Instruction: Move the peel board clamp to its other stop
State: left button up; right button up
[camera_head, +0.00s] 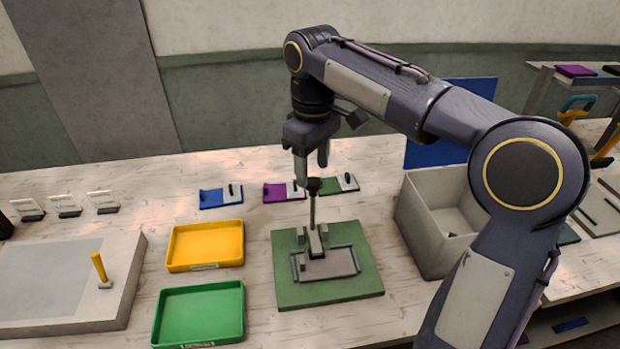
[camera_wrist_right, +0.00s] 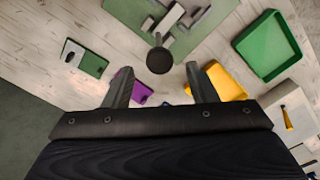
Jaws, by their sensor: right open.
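The peel board (camera_head: 290,287) is a green plate on the table with a grey metal clamp (camera_head: 315,243) on it. The clamp's thin lever stands nearly upright and ends in a black knob (camera_head: 313,187). My right gripper (camera_head: 312,168) is open and empty, pointing down just above the knob. In the right wrist view the knob (camera_wrist_right: 159,61) shows just ahead of the gap between the fingertips (camera_wrist_right: 158,78), and I see no contact. The green board (camera_wrist_right: 195,30) shows behind it. My left gripper is not in view.
A yellow tray (camera_head: 206,245) and a green tray (camera_head: 199,313) lie left of the board. A grey open box (camera_head: 425,235) stands close on its right. Blue (camera_head: 220,197), purple (camera_head: 276,193) and green (camera_head: 338,185) pads lie behind. A grey block with a yellow handle (camera_head: 99,267) stands far left.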

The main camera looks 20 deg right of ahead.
jog(key=shift+f, duration=1.45)
grip_shut()
